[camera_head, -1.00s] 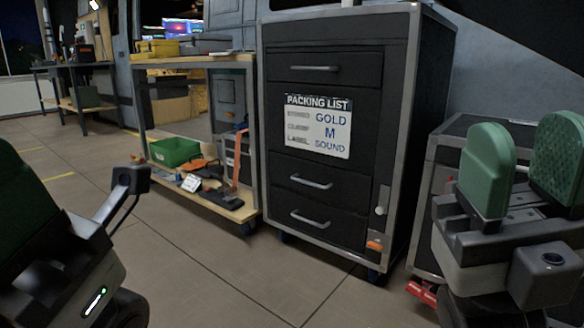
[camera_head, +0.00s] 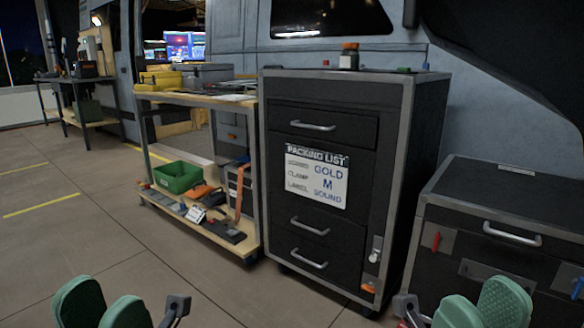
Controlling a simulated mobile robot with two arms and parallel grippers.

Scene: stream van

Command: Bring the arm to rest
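My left gripper (camera_head: 101,308) shows at the bottom left of the head view, with its two green pads pointing up. My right gripper (camera_head: 481,306) shows at the bottom right in a mirrored pose, also with green pads pointing up. On each gripper the pads stand apart, one behind the other as seen from here, and nothing shows between them. Both grippers are in front of the furniture and seem to touch nothing. Their lower parts and most of both arms are outside the picture.
A dark drawer cabinet (camera_head: 394,190) with a packing list (camera_head: 317,180) stands ahead. Left of it is a wooden-topped cart (camera_head: 235,96) with a green bin (camera_head: 177,178) on its lower shelf. A low black case (camera_head: 510,195) stands at the right. The floor (camera_head: 90,240) at left is clear.

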